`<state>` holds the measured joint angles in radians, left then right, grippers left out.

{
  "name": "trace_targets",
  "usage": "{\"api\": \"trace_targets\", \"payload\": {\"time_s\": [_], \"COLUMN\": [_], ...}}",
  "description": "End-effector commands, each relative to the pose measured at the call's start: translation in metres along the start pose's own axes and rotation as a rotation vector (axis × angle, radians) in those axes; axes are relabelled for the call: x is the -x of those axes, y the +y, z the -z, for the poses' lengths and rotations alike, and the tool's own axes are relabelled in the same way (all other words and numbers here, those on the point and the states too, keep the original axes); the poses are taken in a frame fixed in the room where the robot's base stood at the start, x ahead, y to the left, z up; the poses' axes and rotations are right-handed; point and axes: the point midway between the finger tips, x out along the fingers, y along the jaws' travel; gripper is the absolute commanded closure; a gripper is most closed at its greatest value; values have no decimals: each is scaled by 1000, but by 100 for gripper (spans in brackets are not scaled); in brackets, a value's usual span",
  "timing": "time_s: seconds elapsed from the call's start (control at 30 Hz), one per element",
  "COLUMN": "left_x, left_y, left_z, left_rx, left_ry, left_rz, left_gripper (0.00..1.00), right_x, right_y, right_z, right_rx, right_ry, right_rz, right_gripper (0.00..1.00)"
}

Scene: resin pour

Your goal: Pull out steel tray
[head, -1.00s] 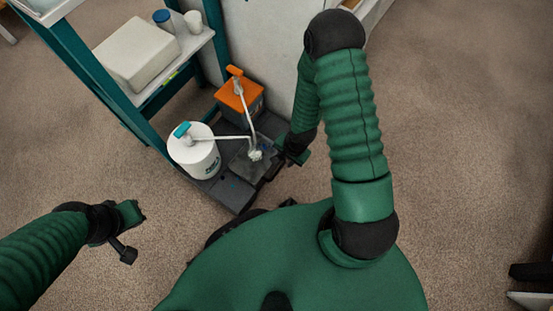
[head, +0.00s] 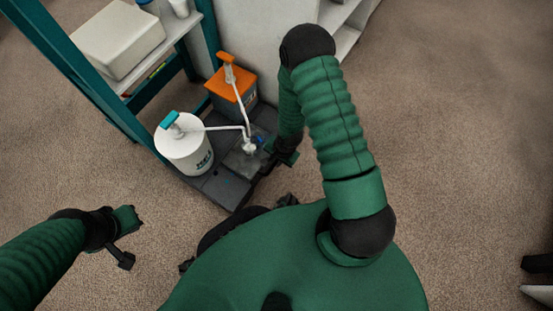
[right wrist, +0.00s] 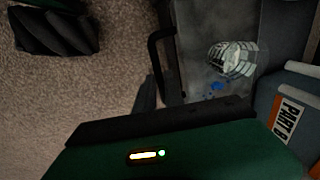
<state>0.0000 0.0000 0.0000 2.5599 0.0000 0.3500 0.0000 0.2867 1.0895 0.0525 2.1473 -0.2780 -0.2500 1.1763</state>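The steel tray (head: 236,160) is a flat grey plate on a dark base, under the two pump spouts. In the right wrist view the tray (right wrist: 195,70) has blue spots, a black handle (right wrist: 153,52) on its left edge, and a ribbed clear cup (right wrist: 232,58) on it. My right gripper (head: 270,161) is low at the tray's right edge. One dark finger (right wrist: 146,95) shows beside the handle; contact and opening are unclear.
A white container with a teal pump (head: 185,152) and an orange-topped container with a pump (head: 232,88) stand by the tray. A teal-framed shelf (head: 70,65) with a white box (head: 115,38) is behind left. Carpet (head: 450,140) is open at right.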

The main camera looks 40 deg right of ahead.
Motion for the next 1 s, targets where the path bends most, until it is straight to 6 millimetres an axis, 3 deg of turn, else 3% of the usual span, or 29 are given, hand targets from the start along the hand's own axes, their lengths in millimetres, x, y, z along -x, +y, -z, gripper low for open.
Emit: {"api": "trace_targets", "payload": {"time_s": [0.1,1.0], "left_x": [0,0], "left_y": [0,0], "left_z": [0,0], "left_rx": [0,0], "left_ry": [0,0], "left_rz": [0,0], "left_gripper": [100,100], "right_x": [0,0], "right_y": [0,0], "right_z": [0,0], "right_rx": [0,0], "right_ry": [0,0], "right_rz": [0,0], "right_gripper": [100,100]}}
